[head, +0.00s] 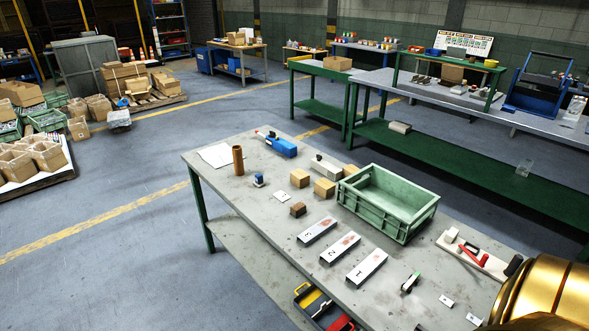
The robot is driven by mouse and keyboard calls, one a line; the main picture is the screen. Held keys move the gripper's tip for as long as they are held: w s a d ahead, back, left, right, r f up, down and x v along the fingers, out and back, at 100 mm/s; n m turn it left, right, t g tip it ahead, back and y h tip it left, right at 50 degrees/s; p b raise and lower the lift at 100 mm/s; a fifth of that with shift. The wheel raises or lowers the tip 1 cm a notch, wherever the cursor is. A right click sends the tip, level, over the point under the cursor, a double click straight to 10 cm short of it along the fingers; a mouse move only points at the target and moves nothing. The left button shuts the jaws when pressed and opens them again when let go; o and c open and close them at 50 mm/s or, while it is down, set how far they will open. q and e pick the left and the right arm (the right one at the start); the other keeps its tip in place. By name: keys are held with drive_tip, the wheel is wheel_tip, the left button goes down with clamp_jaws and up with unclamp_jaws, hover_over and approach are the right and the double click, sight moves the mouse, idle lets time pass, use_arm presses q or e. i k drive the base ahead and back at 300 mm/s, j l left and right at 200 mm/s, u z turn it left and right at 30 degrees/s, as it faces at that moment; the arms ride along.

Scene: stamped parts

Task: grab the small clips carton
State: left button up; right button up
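Three small tan cartons stand on the grey worktable (225,185), left of the green crate: one carton (299,178) at the left, one carton (324,188) in front, and one carton (350,170) partly hidden behind the crate's corner. A smaller, darker brown block (298,209) sits nearer. No label is readable, so I cannot tell which is the clips carton. Neither gripper is in view.
An empty-looking green crate (372,212) stands right of the cartons. Three numbered metal bars, including bar 2 (339,248), lie in front. A brown tube (238,160) and a blue tool (280,145) stand behind. A red-handled tool (474,256) lies at right.

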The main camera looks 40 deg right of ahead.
sight(299, 178)
drive_tip(key=i+z, duration=0.45)
drive_tip(key=i+j+z, duration=0.2)
drive_tip(key=i+z, duration=0.15)
drive_tip(key=z, duration=0.15)
drive_tip(key=i+j+z, duration=0.45)
drive_tip(key=k+l, duration=0.1)
drive_tip(key=l, duration=0.05)
